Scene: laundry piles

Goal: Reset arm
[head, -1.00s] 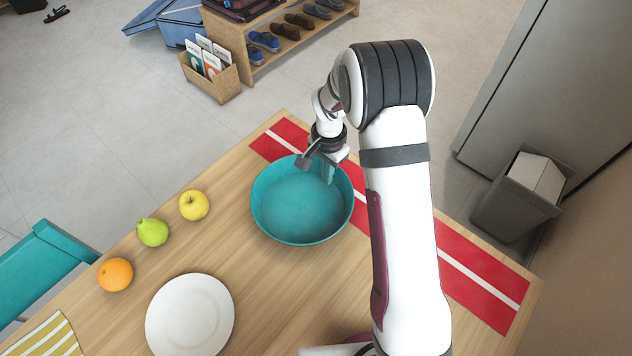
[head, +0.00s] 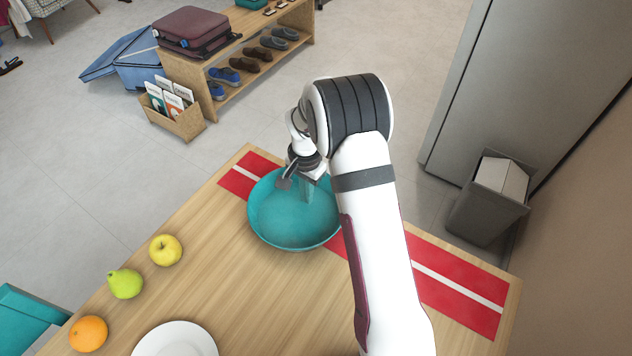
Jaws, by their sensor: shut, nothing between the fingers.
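My arm reaches up from the lower right of the head view and bends over the table. My gripper (head: 299,183) points down over the far part of a teal bowl (head: 280,225). It is small in the picture and its fingertips are partly hard to make out against the bowl. It is shut and holds nothing. The bowl stands upright and looks empty, partly over a red runner with a white stripe (head: 455,301). My arm covers the middle of the runner.
On the wooden table (head: 235,290) are a yellow apple (head: 165,250), a green pear (head: 125,284), an orange (head: 88,334) and a white plate (head: 178,341). A bin (head: 487,200) and a grey cabinet (head: 520,80) stand right. A shoe bench (head: 262,73) stands behind.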

